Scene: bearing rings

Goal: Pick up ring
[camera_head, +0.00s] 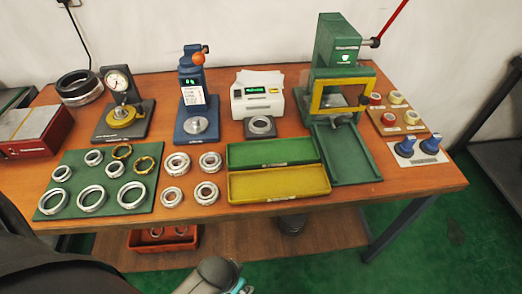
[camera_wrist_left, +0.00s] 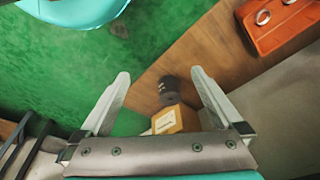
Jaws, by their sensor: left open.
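My right gripper is in neither view.
A green tray (camera_head: 272,151) and a yellow tray (camera_head: 280,184) lie at the table's front middle. A dial gauge (camera_head: 118,80), blue device (camera_head: 195,100) and green press (camera_head: 338,50) stand behind. A red-orange bin (camera_head: 163,243) with rings is on the lower shelf (camera_wrist_left: 205,55).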

